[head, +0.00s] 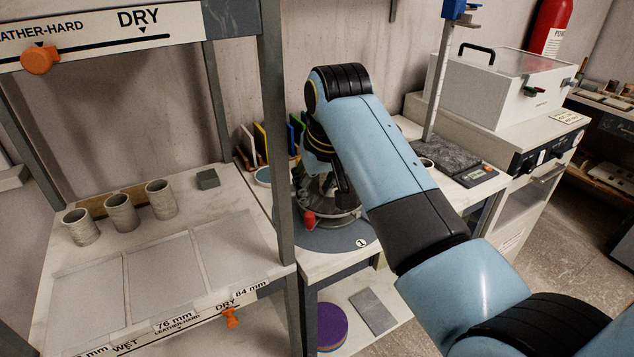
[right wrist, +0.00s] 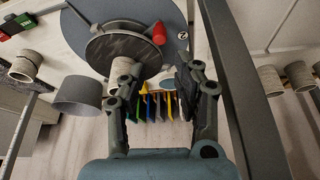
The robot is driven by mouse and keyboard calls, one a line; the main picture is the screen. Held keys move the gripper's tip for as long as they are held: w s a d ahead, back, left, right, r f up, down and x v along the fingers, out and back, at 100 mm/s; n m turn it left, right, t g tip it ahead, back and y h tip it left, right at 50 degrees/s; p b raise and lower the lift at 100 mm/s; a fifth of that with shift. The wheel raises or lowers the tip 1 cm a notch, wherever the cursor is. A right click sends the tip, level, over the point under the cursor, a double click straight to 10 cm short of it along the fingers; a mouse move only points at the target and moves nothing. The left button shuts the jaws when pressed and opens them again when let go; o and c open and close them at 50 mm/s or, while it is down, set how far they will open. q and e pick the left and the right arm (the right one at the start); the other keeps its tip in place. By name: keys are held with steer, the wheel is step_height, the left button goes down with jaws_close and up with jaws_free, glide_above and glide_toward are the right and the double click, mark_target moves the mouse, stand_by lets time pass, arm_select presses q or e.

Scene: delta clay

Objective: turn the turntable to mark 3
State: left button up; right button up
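The turntable (right wrist: 120,48) is a dark round wheel on a grey-blue round base plate (right wrist: 178,14). In the head view the base plate (head: 335,241) shows below my arm, and much of the wheel is hidden. A red knob (right wrist: 159,32) sits at the wheel's rim; it also shows in the head view (head: 309,219). A round white number label (right wrist: 183,35) is on the plate near the knob; it also shows in the head view (head: 361,242). My right gripper (right wrist: 155,72) is open over the turntable's edge, its fingers apart, not closed on the knob. My left gripper is out of view.
A shelf rack with a grey post (head: 276,130) stands left of the turntable. Several clay cups (head: 120,212) stand on its board. Coloured upright cards (right wrist: 155,107) stand behind the turntable. A scale-like stand (head: 445,158) and a white kiln-like box (head: 505,85) are at right.

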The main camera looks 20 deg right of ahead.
steer(key=shift+s+r, duration=0.25)
steer(key=shift+r, duration=0.25)
steer(key=shift+c, duration=0.3)
